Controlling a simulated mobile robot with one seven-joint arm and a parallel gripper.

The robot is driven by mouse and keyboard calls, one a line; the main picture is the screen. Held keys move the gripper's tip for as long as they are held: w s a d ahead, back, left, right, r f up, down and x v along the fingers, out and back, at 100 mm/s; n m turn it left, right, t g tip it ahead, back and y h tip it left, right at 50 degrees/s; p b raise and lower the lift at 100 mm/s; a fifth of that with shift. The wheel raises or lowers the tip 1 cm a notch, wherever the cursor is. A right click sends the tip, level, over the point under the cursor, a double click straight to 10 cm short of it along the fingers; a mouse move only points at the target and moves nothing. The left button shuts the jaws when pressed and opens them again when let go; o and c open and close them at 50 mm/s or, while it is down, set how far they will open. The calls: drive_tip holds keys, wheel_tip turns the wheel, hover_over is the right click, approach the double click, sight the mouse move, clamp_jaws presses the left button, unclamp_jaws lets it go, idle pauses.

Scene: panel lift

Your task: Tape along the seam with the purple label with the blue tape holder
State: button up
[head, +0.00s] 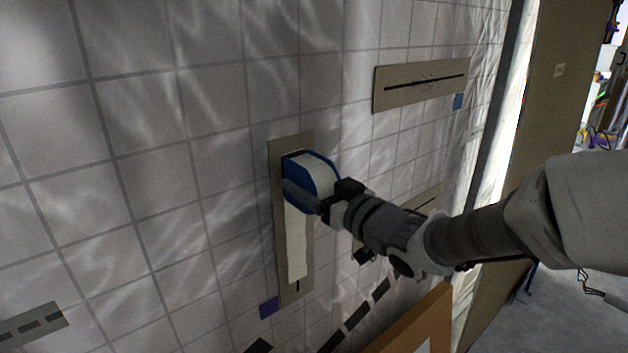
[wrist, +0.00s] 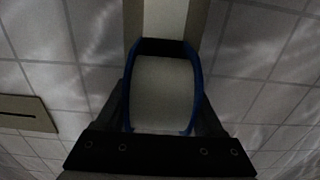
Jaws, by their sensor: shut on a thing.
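My gripper (head: 325,205) is shut on the blue tape holder (head: 328,178) and holds it against an upright tan panel (head: 307,140) on the tiled wall. In the wrist view the blue holder (wrist: 197,95) fills the space between the fingers. A strip of white tape (head: 298,248) runs down the panel from below the holder, ending a little above the panel's lower end. A short dark piece of the seam (head: 297,286) shows below the tape. The purple label (head: 269,307) is on the wall at the panel's lower left. The seam behind the holder is hidden.
A level tan panel with a dark seam (head: 421,88) and a blue label (head: 458,102) is at upper right. Another panel (head: 422,202) is partly hidden behind my arm. A wooden-edged board (head: 415,325) stands at the bottom.

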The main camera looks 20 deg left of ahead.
drive_tip(key=shift+f+b, duration=9.15)
drive_tip(key=shift+f, duration=1.4)
drive_tip(key=shift+a+f+b, duration=0.1)
drive_tip(key=shift+f+b, duration=4.65)
drive_tip(key=shift+f, duration=0.5)
drive_tip(key=shift+r, duration=0.1)
drive_tip(key=shift+p+v, duration=0.65)
drive_tip(key=shift+v, duration=2.3)
drive_tip(key=shift+p+v, duration=0.35)
drive_tip(key=shift+v, duration=1.15)
